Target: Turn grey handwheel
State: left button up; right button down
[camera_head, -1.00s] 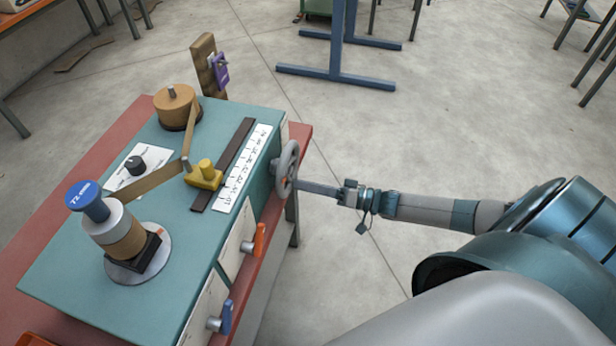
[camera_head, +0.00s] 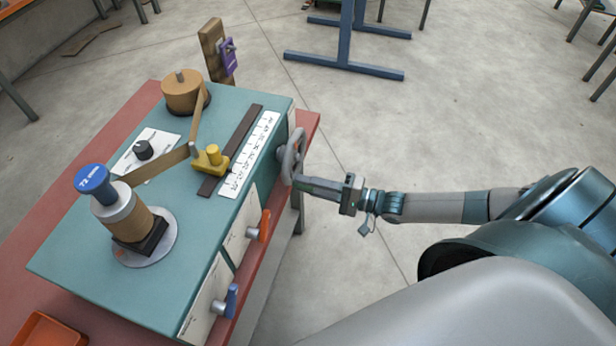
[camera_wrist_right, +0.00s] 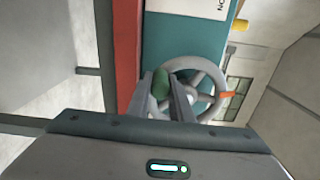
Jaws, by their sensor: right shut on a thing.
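The grey handwheel (camera_head: 292,156) is on the right end face of the teal winder box, seen nearly edge-on in the head view. In the right wrist view the handwheel (camera_wrist_right: 212,78) shows its rim, spokes and hub, with an orange mark on the rim at the right. My right gripper (camera_head: 300,180) reaches in from the right and is shut on the near, lower part of the wheel. In the wrist view its fingers (camera_wrist_right: 170,98) are around a dark green knob (camera_wrist_right: 162,84) by the rim. My left gripper is out of view.
The teal box (camera_head: 90,255) stands on a red bench (camera_head: 50,215). Its top carries a tape spool (camera_head: 184,92), a blue-capped post (camera_head: 92,180), a yellow slider (camera_head: 210,160) and a white scale (camera_head: 250,155). Orange (camera_head: 264,226) and blue (camera_head: 231,300) levers stick out in front.

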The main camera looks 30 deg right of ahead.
dwell(0.4)
jog(key=c, duration=1.6)
grip_release()
jog(key=shift+s+d, duration=0.1)
jog(key=shift+s, duration=0.05)
jog(key=shift+s+d+f+b, duration=0.1)
jog(key=shift+s+d+b, duration=0.2)
jog(key=shift+s+d, duration=0.15)
jog(key=b+v, duration=0.4)
jog(key=v, duration=1.2)
jog(key=shift+a, duration=0.1)
